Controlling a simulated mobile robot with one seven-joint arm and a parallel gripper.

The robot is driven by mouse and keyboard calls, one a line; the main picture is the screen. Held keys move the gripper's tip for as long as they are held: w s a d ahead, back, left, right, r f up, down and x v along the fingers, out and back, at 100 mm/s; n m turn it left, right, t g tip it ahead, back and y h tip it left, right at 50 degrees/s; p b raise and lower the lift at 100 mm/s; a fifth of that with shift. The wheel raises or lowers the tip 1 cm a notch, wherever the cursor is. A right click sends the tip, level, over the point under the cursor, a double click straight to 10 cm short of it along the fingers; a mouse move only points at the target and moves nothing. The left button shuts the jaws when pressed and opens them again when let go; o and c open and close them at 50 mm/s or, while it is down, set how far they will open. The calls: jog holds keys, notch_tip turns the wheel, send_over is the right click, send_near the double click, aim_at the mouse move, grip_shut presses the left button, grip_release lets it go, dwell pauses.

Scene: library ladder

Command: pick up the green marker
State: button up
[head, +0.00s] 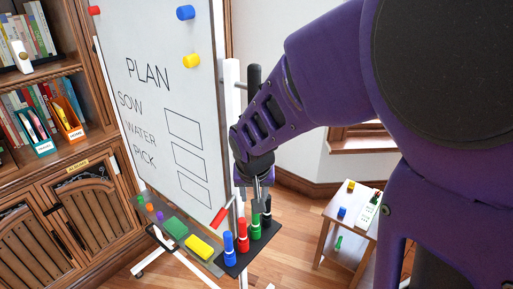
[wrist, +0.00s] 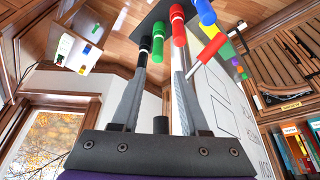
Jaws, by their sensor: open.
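The green marker (head: 254,227) stands upright in a black holder (head: 236,267) in the head view, between a red marker (head: 242,238) and a black marker (head: 266,213). A blue marker (head: 229,249) stands at the near end of the row. My gripper (head: 255,198) is open just above the row, pointing down. In the wrist view the green marker (wrist: 158,38) shows between the tips of my gripper (wrist: 160,52), with the black marker beside the left finger and the red one beside the right. I cannot tell whether a finger touches any marker.
A tilted red marker (head: 219,217) is by the whiteboard (head: 165,100). A green block (head: 175,228) and a yellow block (head: 199,248) lie on the board's ledge. A side table (head: 330,215) at right has another green marker (head: 338,243) on its lower shelf.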

jog(key=b, duration=0.5)
send_near(255, 216)
jog(key=x, duration=0.5)
jog(key=shift+w+b+x, duration=0.2)
jog(key=shift+b+x, duration=0.4)
jog(key=shift+x, duration=0.35)
jog(key=b+x, duration=0.4)
jog(key=shift+f, duration=0.2)
jog(key=shift+w+f+b, duration=0.25)
jog(key=shift+b, duration=0.05)
jog(key=shift+r, duration=0.1)
grip_shut()
